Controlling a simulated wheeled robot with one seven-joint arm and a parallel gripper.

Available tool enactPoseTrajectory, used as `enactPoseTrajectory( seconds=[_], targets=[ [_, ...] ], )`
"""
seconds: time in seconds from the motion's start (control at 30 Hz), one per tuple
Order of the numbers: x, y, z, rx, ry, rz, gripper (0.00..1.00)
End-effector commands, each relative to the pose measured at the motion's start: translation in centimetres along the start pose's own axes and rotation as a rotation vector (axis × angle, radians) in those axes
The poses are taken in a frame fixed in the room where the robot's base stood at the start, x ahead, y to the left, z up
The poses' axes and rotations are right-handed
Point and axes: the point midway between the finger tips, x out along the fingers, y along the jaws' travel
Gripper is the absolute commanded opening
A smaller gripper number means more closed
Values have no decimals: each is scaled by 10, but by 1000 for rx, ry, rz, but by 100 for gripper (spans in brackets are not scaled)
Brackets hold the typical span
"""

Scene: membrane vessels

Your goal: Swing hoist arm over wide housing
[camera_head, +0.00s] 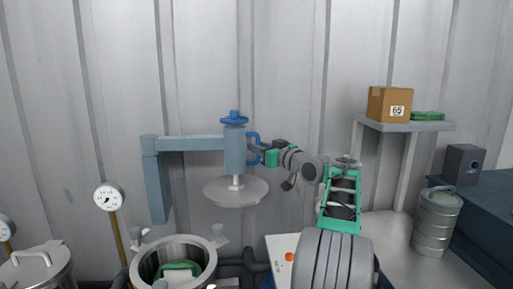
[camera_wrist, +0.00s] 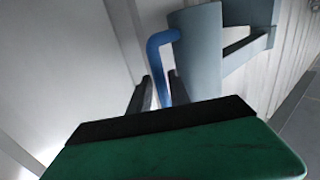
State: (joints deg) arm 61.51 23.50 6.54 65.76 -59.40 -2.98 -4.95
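The hoist arm (camera_head: 190,143) is a blue-grey beam on a post at the left. At its right end is a cylinder (camera_head: 235,150) with a blue handwheel on top, and a round grey lid (camera_head: 236,191) hangs below. A blue handle (camera_head: 256,142) sticks out on the cylinder's right side. My gripper (camera_head: 262,151) is at this handle. In the wrist view its two dark fingers (camera_wrist: 160,76) stand either side of the handle (camera_wrist: 160,70), with small gaps showing, so it looks open. The wide housing (camera_head: 178,251) is an open steel vessel below and left of the lid.
A lidded steel vessel (camera_head: 38,270) stands at the lower left, with a dial gauge (camera_head: 109,197) on a yellow pipe nearby. To the right are a shelf (camera_head: 405,125) with a cardboard box (camera_head: 389,104) and a steel keg (camera_head: 436,222). The air between lid and housing looks clear.

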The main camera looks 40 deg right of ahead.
Motion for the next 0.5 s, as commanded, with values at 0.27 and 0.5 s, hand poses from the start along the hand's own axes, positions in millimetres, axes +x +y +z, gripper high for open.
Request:
enactPoseTrajectory(
  seconds=[0.27, 0.5],
  targets=[
    [1, -2, 0, 0, 0, -3, 11],
    [0, -2, 0, 0, 0, -2, 0]
  ],
)
